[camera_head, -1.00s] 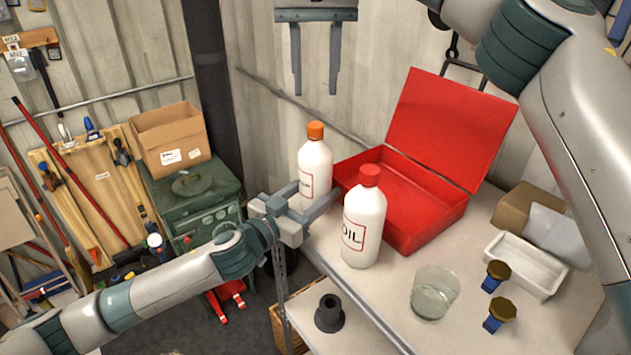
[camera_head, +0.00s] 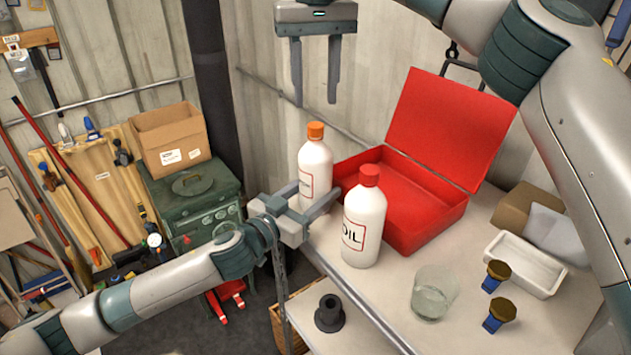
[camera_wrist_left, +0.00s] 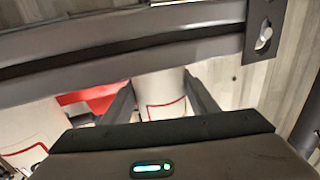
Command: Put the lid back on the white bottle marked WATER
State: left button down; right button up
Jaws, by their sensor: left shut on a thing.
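A white bottle (camera_head: 315,160) with an orange lid (camera_head: 316,131) stands upright on the bench. Its red-framed label is partly covered, so I cannot read its word. My left gripper (camera_head: 318,193) is shut on this bottle, low on its body. In the left wrist view the bottle (camera_wrist_left: 160,92) is between the fingers. The orange lid sits on top of the bottle; I cannot tell how tightly. My right gripper (camera_head: 315,100) hangs fingers down above the orange lid, open and empty. A second white bottle (camera_head: 363,222), marked OIL, has a red cap (camera_head: 370,176) and stands at the front right.
An open red toolbox (camera_head: 432,222) stands behind the bottles. A glass (camera_head: 433,292), two brass-topped blue items (camera_head: 499,314) and a white tray (camera_head: 525,264) are at the right. A dark flanged part (camera_head: 329,315) lies on a lower shelf.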

aim_at(316, 125)
jog(key=shift+f, duration=2.95)
grip_shut()
